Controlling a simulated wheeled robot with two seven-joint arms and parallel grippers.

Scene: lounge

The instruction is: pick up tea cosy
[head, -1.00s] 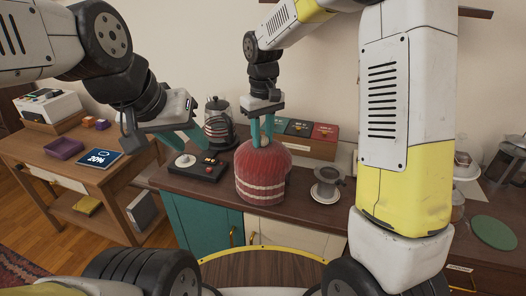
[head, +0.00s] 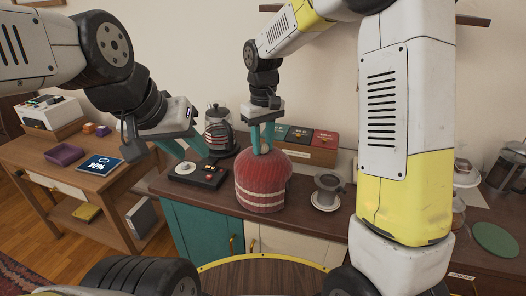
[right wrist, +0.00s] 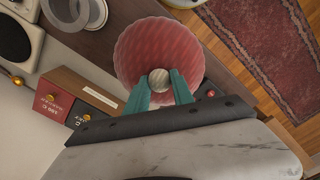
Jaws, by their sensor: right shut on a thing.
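The tea cosy (head: 263,185) is a red ribbed dome with pale stripes near its bottom. It sits upright on the brown sideboard top (head: 225,205). My right gripper (head: 262,148) points down at its top. In the right wrist view, the gripper's teal fingers (right wrist: 159,84) are shut on the cosy's pale round knob (right wrist: 158,78), and the red dome (right wrist: 160,50) spreads out around it. I see no clear gap under the cosy. My left gripper (head: 186,153) is open and empty, above the dark device to the left of the cosy.
The dark device (head: 198,174) with a pale disc lies left of the cosy. A glass press (head: 219,130) stands behind it. Several tea boxes (head: 312,140) stand behind the cosy. A grey cup-like item (head: 327,190) on a saucer is close on the right.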

